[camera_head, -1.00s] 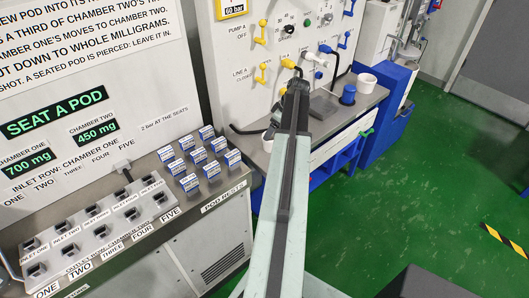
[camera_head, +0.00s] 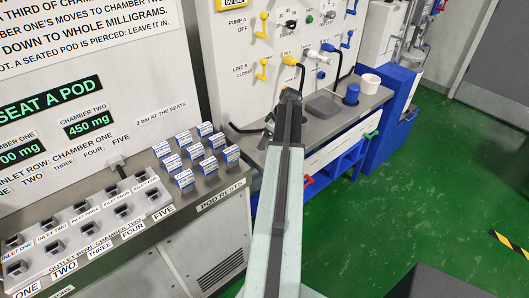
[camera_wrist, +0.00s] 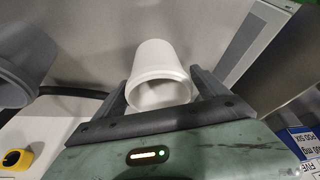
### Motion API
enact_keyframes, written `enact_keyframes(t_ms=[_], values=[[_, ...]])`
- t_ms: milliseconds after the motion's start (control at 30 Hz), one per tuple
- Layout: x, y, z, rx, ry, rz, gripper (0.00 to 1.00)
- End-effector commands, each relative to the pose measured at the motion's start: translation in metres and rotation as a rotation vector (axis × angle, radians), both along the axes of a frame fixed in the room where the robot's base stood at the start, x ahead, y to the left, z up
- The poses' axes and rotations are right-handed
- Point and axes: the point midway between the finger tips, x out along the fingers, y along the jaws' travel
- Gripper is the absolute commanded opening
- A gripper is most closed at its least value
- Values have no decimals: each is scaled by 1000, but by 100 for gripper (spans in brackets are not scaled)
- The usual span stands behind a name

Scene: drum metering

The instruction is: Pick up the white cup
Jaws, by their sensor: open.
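A white cup (camera_wrist: 158,62) is in the middle of the wrist view, its open rim toward the camera. My gripper (camera_wrist: 160,80) is open, with one dark finger on each side of this cup. I cannot tell whether either finger touches it. A second white cup (camera_head: 370,83) stands at the right end of the grey bench, apart from the gripper.
A blue cylinder (camera_head: 352,93) and a grey tray (camera_head: 324,106) are on the bench (camera_head: 335,124). Blue-and-white pods (camera_head: 195,158) stand in rows to the left. Valve handles line the panel (camera_head: 245,95) behind. The green floor at right is mostly clear.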

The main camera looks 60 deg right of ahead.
Motion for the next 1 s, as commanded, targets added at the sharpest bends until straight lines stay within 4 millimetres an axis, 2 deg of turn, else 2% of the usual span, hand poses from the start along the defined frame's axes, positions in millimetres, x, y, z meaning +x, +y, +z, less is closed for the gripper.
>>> enact_keyframes(t_ms=[67, 100, 300, 333, 533, 667, 767, 1000], values=[[0, 0, 2, 0, 0, 0, 84], [0, 0, 2, 0, 0, 0, 79], [0, 0, 2, 0, 0, 0, 23], [0, 0, 2, 0, 0, 0, 18], [-1, 0, 2, 0, 0, 0, 18], [-1, 0, 9, 0, 0, 0, 18], [-1, 0, 22, 0, 0, 0, 18], [-1, 0, 72, 0, 0, 0, 18]])
